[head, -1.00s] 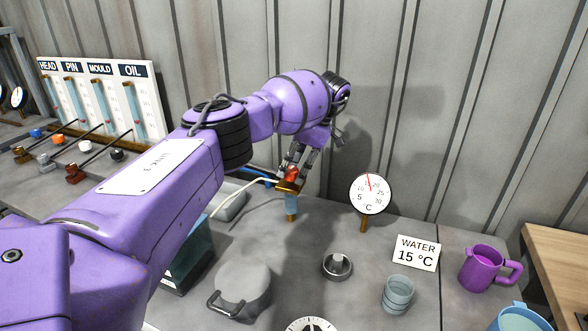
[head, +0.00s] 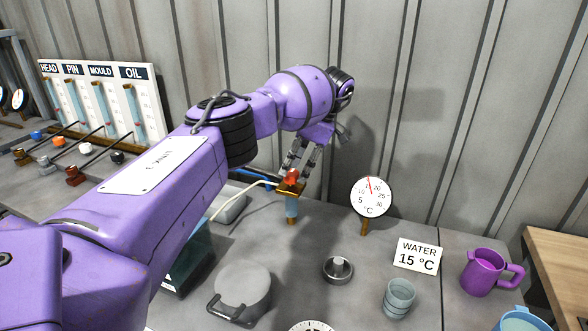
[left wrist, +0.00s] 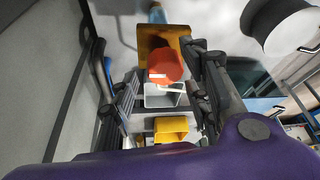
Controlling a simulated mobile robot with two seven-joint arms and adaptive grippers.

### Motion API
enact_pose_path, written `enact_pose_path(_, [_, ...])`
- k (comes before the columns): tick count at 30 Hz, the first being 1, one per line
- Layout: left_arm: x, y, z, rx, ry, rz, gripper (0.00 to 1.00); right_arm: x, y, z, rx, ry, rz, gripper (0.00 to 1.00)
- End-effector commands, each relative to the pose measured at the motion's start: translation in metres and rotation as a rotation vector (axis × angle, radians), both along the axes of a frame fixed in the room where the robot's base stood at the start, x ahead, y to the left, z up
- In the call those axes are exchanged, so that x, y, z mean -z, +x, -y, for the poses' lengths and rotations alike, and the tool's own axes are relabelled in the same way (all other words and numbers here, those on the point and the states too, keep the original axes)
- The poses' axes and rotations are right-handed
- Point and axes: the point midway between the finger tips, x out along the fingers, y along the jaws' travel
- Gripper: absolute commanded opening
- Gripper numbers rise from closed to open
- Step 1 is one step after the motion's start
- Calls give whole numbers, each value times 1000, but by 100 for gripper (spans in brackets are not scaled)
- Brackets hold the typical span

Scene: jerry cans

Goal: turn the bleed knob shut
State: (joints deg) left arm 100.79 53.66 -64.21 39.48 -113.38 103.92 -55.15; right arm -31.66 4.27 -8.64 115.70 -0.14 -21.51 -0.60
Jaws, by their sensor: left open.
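The bleed knob is a small red knob (head: 291,176) on a brass plate (head: 290,189) atop a short pale blue post (head: 291,206) on the bench. My left gripper (head: 297,168) reaches down to it from behind and above, partly hidden by the knob and its own links. In the left wrist view the red knob (left wrist: 166,67) shows between the two open fingers of my left gripper (left wrist: 168,75), nearer the right finger. I cannot tell whether a finger touches it. A pale mark shows on the knob's face. My right gripper is not in view.
A dial thermometer (head: 371,197) stands close to the right of the knob. A lidded grey pot (head: 241,293), a small metal dish (head: 338,269), a glass (head: 398,297) and a purple mug (head: 486,271) stand nearer. The ribbed wall (head: 430,120) is close behind.

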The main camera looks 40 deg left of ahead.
Motion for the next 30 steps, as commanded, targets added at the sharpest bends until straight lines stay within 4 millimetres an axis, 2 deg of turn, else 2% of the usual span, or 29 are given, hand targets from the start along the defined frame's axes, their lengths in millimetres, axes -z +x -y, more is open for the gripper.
enact_pose_path(6, [-46, 11, 17, 1, -1, 6, 44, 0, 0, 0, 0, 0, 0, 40])
enact_pose_path(12, [-79, 17, 28, 0, 0, 5, 44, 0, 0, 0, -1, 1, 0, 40])
enact_pose_path(18, [-93, 20, 32, -1, 0, 3, 44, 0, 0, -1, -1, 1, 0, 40])
enact_pose_path(30, [-95, 20, 33, -1, 0, 4, 44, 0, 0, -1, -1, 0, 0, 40])
